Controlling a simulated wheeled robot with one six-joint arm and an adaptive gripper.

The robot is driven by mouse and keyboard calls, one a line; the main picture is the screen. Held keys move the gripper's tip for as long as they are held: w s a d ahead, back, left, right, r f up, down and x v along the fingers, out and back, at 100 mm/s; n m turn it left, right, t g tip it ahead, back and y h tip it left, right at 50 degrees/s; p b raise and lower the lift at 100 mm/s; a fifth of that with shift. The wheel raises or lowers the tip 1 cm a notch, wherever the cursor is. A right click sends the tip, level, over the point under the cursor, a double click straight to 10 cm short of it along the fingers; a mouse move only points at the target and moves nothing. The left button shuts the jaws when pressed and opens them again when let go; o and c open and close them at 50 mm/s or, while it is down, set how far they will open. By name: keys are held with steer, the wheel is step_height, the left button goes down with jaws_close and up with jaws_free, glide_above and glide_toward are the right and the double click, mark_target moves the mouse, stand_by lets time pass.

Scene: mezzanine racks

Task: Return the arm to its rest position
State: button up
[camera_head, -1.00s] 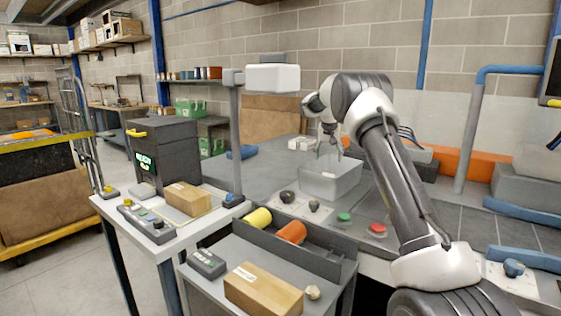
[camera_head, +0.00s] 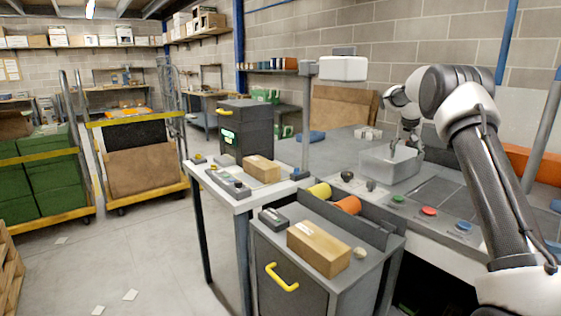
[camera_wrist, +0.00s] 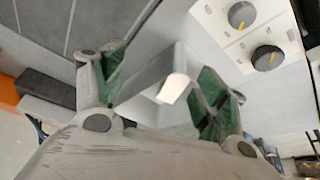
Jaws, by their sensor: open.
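My arm reaches in from the right in the head view, bent at the elbow. My gripper (camera_head: 406,146) points down at the grey translucent bin (camera_head: 376,172) on the counter. In the wrist view my gripper (camera_wrist: 160,85) shows two green-padded fingers spread apart. Grey bin walls and a small white patch (camera_wrist: 174,88) show between them; I cannot tell what the patch is. Nothing is visibly held.
Black knobs (camera_head: 347,176) and red and green buttons (camera_head: 428,211) sit in front of the bin. A cardboard box (camera_head: 318,247) lies on the near cabinet, another (camera_head: 262,168) on the white side table. A white-headed post (camera_head: 342,68) stands left of my arm. Open floor lies at left.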

steer(key=s+a+f+n+g, duration=0.2)
steer(key=s+f, duration=0.4)
steer(key=s, duration=0.3)
steer(key=s+a+r+n+t, duration=0.1)
steer(key=s+a+r, duration=0.2)
steer(key=s, duration=1.3)
steer(key=s+a+r+n+y, duration=0.1)
steer(key=s+a+r, duration=0.3)
steer(key=s, duration=1.2)
steer(key=s+a+r+n+t+y, duration=0.1)
steer(key=s+a+r, duration=0.2)
steer(key=s+r, duration=0.4)
steer(key=s, duration=0.9)
steer(key=shift+s+a+n+t, duration=0.3)
